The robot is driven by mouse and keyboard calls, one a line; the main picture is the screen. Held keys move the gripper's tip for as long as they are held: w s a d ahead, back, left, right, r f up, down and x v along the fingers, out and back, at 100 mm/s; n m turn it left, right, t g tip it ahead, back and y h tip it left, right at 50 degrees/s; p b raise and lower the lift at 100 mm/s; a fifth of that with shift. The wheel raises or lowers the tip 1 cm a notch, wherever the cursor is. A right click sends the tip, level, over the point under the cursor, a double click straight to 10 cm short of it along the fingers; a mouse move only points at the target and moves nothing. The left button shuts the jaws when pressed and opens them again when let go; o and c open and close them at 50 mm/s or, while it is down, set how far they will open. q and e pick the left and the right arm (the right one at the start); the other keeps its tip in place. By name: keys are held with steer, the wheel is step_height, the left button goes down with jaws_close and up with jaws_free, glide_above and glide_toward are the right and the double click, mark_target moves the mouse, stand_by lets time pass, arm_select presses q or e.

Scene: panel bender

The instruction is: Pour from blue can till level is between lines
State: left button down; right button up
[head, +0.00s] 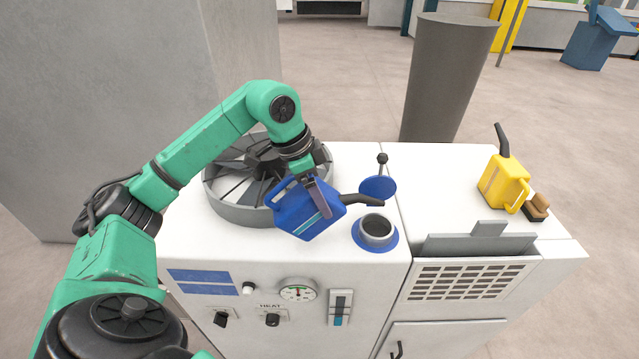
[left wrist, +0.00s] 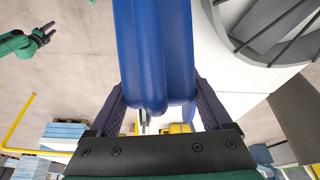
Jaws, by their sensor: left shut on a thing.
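The blue can (head: 297,213) is held tilted above the white machine top, its dark spout (head: 362,200) pointing right. The spout tip is just above and beside the round filler opening (head: 376,228) with a blue collar. No stream of liquid shows. My left gripper (head: 318,196) is shut on the can; the can's blue handle (left wrist: 155,60) fills the middle of the left wrist view between the fingers. The level gauge (head: 340,307) on the front panel shows blue in its lower part; its lines are too small to read. My right gripper (left wrist: 43,34) appears open and empty, away from the machine.
A slatted fan ring (head: 240,210) sits behind the blue can. A yellow can (head: 505,183) and a brown brush-like block (head: 537,207) stand at the right. A grey bin (head: 445,75) stands behind.

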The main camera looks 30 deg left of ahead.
arm_select(q)
steer(key=shift+d+r+p, duration=0.1)
steer(key=shift+r+p, duration=0.25)
steer(key=shift+p, duration=0.35)
steer(key=shift+w+d+f+g+y+b, duration=0.15)
steer(key=shift+w+d+g+y+b, duration=0.1)
steer(key=shift+g+y+b, duration=0.25)
steer(key=shift+w+d+y, duration=0.1)
steer(key=shift+y, duration=0.2)
steer(key=shift+w+d+g+y, duration=0.3)
steer(key=shift+w+g, duration=0.05)
steer(key=shift+g, duration=0.25)
arm_select(e)
steer(key=shift+r, duration=0.6)
arm_select(q)
steer(key=shift+s+a, duration=0.1)
steer(key=shift+s, duration=0.05)
steer(key=shift+s+a, duration=0.2)
steer(key=shift+s, duration=0.05)
steer(key=shift+w+d, duration=0.1)
stand_by(1.0)
